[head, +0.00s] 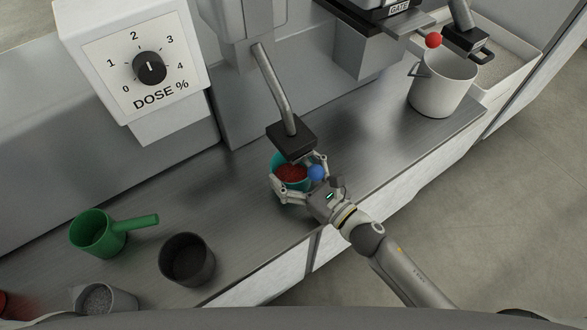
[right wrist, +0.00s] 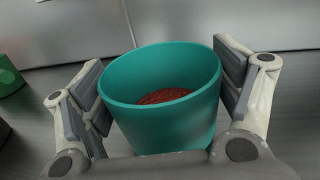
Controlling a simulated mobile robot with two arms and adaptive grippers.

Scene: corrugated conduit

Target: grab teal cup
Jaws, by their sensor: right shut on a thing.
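The teal cup (head: 277,160) stands on the metal counter under the black outlet block of a bent pipe. It holds red granular stuff. My right gripper (head: 298,184) reaches it from the lower right and is shut around it, one finger on each side. In the right wrist view the teal cup (right wrist: 162,115) is upright between the two finger pads of my right gripper (right wrist: 163,98), with the red contents low inside. My left gripper is in neither view.
The bent pipe with its black block (head: 291,137) hangs just above the cup. A green handled scoop (head: 98,238), a dark cup (head: 187,262) and a grey cup (head: 104,299) stand to the left. A white pot (head: 443,88) is at right. A dose dial (head: 150,68) is upper left.

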